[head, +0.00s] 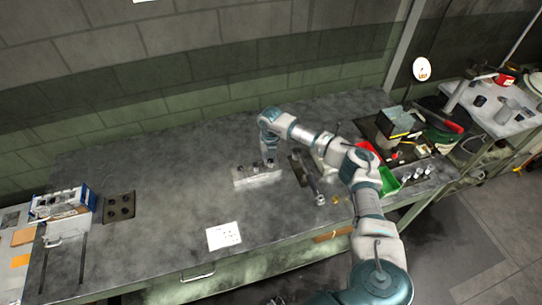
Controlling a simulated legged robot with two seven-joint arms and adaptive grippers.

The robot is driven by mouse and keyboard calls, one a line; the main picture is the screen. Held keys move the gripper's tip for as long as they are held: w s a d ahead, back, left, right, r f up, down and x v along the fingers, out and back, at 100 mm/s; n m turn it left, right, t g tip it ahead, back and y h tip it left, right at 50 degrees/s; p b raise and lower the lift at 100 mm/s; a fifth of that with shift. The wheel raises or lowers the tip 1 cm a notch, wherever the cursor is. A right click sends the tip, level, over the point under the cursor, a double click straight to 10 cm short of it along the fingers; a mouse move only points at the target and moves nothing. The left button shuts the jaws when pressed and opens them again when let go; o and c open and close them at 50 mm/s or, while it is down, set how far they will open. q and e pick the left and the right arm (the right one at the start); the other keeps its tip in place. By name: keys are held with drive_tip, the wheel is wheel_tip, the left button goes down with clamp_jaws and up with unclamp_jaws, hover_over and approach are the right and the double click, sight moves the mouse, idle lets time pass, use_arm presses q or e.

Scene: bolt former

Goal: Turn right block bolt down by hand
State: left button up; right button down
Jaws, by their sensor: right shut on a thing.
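A light metal block (257,177) sits on the grey workbench (150,175) near the middle of the view. Several small dark bolts stand along its top. My right arm reaches in from the lower right and bends down over the block. My right gripper (269,161) is at the right end of the block, shut on the right block bolt, which is mostly hidden by the gripper. The bolt's depth in the block is too small to tell. My left gripper is not in view.
A dark bar tool (305,178) lies just right of the block. A white sheet (223,236) lies in front. A red bin (367,152) and a green bin (389,181) stand right. A dark plate with holes (119,207) lies left. The bench's left middle is clear.

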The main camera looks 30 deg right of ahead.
sight(269, 161)
drive_tip(key=m+p, duration=0.1)
drive_tip(key=m, duration=0.1)
drive_tip(key=m+p, duration=0.1)
drive_tip(key=m, duration=0.1)
drive_tip(key=shift+w+r+m+p, duration=0.2)
drive_tip(key=shift+r+m+p, duration=0.15)
drive_tip(key=shift+m, duration=0.05)
drive_tip(key=m+p, duration=0.2)
drive_tip(key=m, duration=0.2)
drive_tip(key=shift+w+f, duration=0.1)
drive_tip(key=shift+f, duration=0.1)
drive_tip(key=shift+a+f, duration=0.15)
idle(0.5)
drive_tip(key=c, duration=1)
unclamp_jaws()
drive_tip(key=shift+o, duration=0.2)
wheel_tip(269, 161, up, 12)
